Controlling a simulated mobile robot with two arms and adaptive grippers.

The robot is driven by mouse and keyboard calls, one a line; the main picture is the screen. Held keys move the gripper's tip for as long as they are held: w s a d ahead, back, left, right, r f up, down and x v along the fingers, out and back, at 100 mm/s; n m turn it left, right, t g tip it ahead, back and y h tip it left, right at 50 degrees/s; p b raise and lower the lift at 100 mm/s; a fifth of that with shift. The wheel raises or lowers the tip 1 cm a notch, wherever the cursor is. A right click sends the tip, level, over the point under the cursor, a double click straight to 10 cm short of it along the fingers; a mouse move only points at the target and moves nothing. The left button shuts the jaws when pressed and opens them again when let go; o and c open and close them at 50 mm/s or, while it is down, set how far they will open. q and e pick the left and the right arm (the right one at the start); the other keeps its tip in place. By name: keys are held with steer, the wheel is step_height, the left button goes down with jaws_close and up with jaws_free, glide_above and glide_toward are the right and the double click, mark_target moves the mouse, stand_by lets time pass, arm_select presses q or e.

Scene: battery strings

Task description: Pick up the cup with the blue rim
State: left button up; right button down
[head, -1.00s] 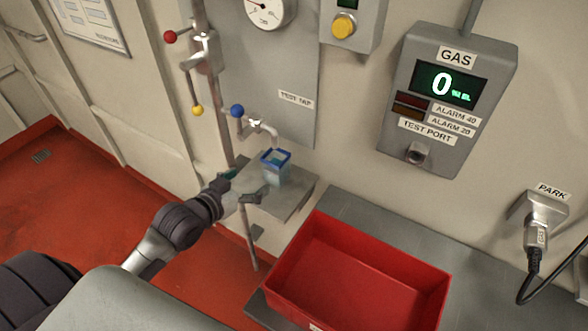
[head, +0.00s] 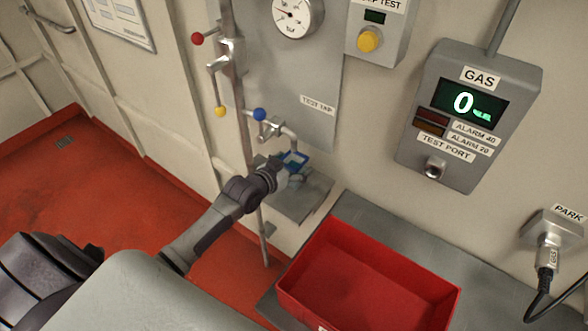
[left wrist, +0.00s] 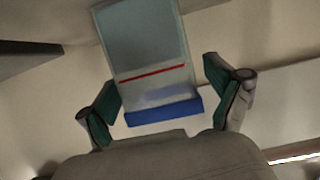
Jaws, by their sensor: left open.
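The cup with the blue rim (head: 296,159) stands on a small grey shelf (head: 301,208) under the test tap's spout (head: 292,140). In the head view my left gripper (head: 285,177) is in front of it and hides most of its body. In the left wrist view the clear cup (left wrist: 147,45), with a red line and the blue rim, appears upside down between the two green-padded fingers of my left gripper (left wrist: 162,82). The fingers are open, with gaps visible on both sides of the cup. My right gripper is not in view.
A red tray (head: 365,275) stands on a grey bench to the right of the shelf, empty. The tap's blue-knobbed handle (head: 260,114) and a vertical pipe (head: 241,100) are close to my left arm. A gas panel (head: 465,115) hangs at the right.

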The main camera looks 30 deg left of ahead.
arm_select(q)
steer(key=shift+w, duration=0.15)
steer(key=shift+c, duration=1.3)
steer(key=c, duration=0.8)
steer(key=shift+c, duration=0.9)
steer(key=shift+r, duration=0.1)
